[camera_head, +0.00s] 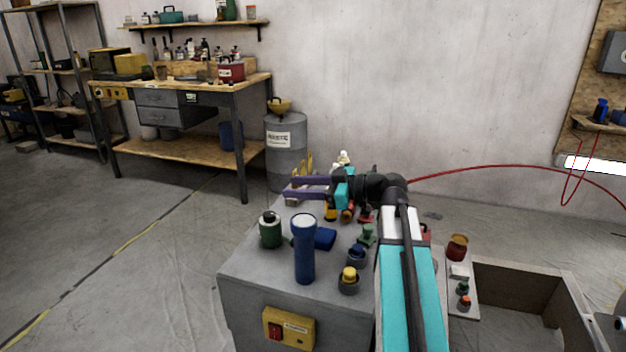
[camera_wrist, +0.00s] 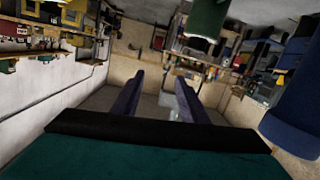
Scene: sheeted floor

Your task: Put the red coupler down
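My gripper (camera_head: 287,188) reaches left over the far part of a grey box top (camera_head: 255,268). Its two purple fingers are apart, and the wrist view shows nothing held between them (camera_wrist: 160,80). I cannot tell for sure which thing is the red coupler. A small red piece (camera_head: 365,216) sits on the box top just below my wrist, partly hidden by my arm. Another dark red piece with a tan top (camera_head: 457,247) stands to the right of my arm.
A tall blue cylinder (camera_head: 304,250), a green cylinder (camera_head: 270,230), a blue block (camera_head: 325,239) and a yellow-topped fitting (camera_head: 349,280) stand on the box. Small yellow pieces stand near the gripper. An open grey bin (camera_head: 520,273) is at right. A waste drum (camera_head: 286,150) stands behind.

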